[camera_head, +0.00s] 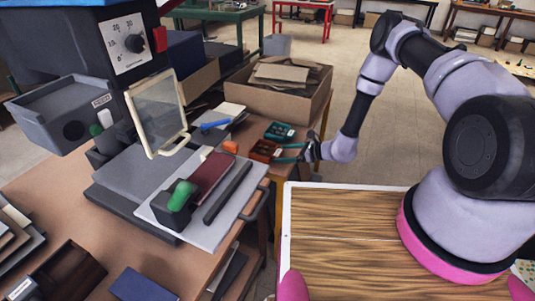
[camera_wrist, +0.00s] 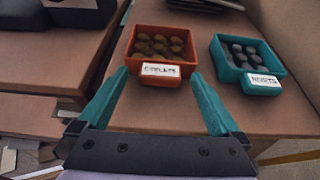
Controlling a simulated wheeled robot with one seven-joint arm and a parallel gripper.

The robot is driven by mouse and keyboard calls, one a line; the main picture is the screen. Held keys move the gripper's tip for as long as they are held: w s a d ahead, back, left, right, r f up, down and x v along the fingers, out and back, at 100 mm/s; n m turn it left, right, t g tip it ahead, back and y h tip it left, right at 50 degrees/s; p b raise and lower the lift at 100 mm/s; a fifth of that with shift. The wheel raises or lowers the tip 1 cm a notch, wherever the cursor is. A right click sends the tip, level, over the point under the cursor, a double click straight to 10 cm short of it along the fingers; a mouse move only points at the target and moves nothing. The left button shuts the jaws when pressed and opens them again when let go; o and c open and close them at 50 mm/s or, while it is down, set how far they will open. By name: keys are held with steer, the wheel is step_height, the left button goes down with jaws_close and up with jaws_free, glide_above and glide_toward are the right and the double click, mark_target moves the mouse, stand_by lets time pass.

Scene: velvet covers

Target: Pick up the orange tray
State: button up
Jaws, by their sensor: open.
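The orange tray (camera_wrist: 160,50) holds several brown pieces and has a white label on its front. It sits on the brown table in the wrist view, between and just beyond my gripper's fingertips. My gripper (camera_wrist: 160,82) is open, with teal fingers spread to either side of the tray's front, and holds nothing. In the head view my gripper (camera_head: 282,153) is at the table's right part, and the orange tray (camera_head: 264,150) shows as a small dark orange-red box by the fingers.
A teal tray (camera_wrist: 247,60) with dark pieces stands to the right of the orange one. A cardboard box (camera_head: 315,85) with flat sheets stands behind them. A machine with a framed clear panel (camera_head: 158,115) stands to the left. The table's front edge is near my gripper.

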steer(key=shift+w+a+f, duration=0.25)
steer(key=shift+a+f, duration=0.1)
steer(key=shift+a, duration=0.2)
jaws_close()
steer(key=shift+r, duration=0.15)
